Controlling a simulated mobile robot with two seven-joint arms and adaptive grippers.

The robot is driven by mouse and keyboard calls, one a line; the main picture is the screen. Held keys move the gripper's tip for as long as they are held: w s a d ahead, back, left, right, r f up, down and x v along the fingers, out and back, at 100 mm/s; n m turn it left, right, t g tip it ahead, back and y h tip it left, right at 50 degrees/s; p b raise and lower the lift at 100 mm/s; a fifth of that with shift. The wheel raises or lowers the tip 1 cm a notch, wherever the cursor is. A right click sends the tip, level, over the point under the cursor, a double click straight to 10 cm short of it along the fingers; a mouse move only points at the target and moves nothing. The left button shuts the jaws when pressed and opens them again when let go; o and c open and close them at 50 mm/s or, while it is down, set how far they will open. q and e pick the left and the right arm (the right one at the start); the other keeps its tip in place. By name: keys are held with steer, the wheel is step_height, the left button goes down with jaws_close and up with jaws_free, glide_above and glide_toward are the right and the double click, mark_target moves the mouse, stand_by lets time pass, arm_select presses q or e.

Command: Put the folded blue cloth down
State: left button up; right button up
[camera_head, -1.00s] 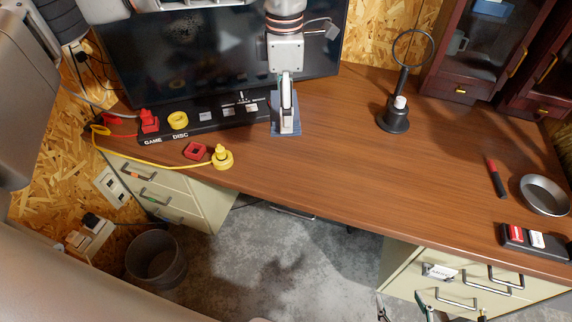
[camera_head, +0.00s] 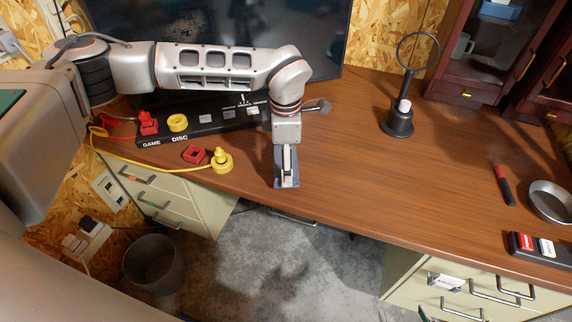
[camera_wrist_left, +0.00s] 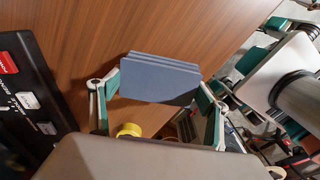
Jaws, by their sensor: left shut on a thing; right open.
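The folded blue cloth (camera_head: 280,179) is a small layered slab above the front part of the brown desk (camera_head: 350,170). My left gripper (camera_head: 286,160) points down and is shut on it. In the left wrist view the cloth (camera_wrist_left: 160,80) spans the room between the green-padded fingers, with its stacked folds showing. I cannot tell whether its underside touches the desk. My right gripper (camera_head: 423,314) is open; only a green tip shows at the bottom edge of the head view, and its green pads show at the right of the left wrist view.
The black GAME/DISC strip (camera_head: 180,137), a yellow plug (camera_head: 221,161) with its cable and a red square piece (camera_head: 195,154) lie to the left. A black stand with a ring (camera_head: 398,122) is at the back right. The desk between cloth and round dish (camera_head: 550,202) is mostly clear.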

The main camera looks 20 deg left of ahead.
arm_select(q)
steer(key=shift+f, duration=0.9)
steer(key=shift+r, duration=0.1)
steer(key=o, duration=1.2)
steer(key=shift+f, duration=0.2)
step_height(320, 180, up, 12)
steer(key=shift+r+p, duration=0.2)
steer(key=shift+p, duration=0.5)
